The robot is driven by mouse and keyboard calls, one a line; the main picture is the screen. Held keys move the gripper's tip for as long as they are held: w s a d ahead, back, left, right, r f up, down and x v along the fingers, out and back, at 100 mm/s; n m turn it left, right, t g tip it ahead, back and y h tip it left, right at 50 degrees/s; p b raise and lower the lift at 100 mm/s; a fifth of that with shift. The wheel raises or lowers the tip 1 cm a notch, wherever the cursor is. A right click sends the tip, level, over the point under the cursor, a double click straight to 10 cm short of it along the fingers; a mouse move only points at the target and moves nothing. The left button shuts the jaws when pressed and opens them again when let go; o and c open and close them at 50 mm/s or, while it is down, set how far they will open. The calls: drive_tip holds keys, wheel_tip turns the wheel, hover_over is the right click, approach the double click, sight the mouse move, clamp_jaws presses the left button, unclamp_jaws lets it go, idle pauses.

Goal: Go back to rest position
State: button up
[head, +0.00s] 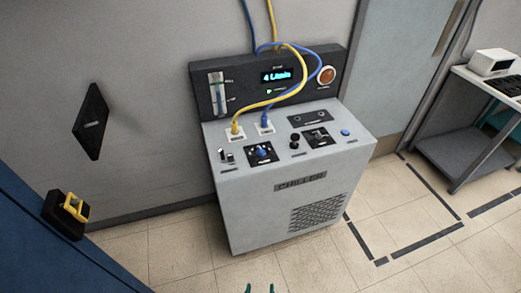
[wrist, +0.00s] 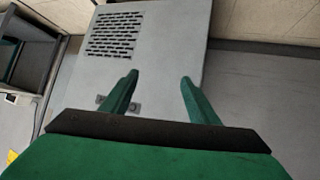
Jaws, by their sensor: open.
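My gripper (head: 260,288) just shows at the bottom edge of the head view, with only the green fingertips visible, below and in front of the chiller (head: 265,215). In the wrist view, my gripper (wrist: 159,79) has its two green fingers spread wide with nothing between them. Behind them is a grey panel with a vent grille (wrist: 117,33), which looks like the chiller's front seen upside down. The chiller stands upright against the wall. A yellow hose (head: 270,100) and a blue hose (head: 303,86) are plugged into its top. Its display (head: 277,76) is lit and reads about 4 L/min.
A blue panel (head: 45,250) with a black and yellow switch (head: 70,213) is at the lower left. A black wall plate (head: 91,121) is left of the chiller. A desk with a lower shelf (head: 465,150) stands at the right. The tiled floor (head: 400,210) with dark tape lines is clear.

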drive_tip(key=s+r+t, duration=0.2)
drive_tip(key=s+r, duration=0.6)
drive_tip(key=r, duration=0.3)
drive_tip(key=s+r+t+y, duration=0.1)
drive_tip(key=s+r+t, duration=0.1)
drive_tip(key=s+r, duration=0.6)
wheel_tip(320, 180, up, 3)
drive_tip(key=shift+f, duration=0.1)
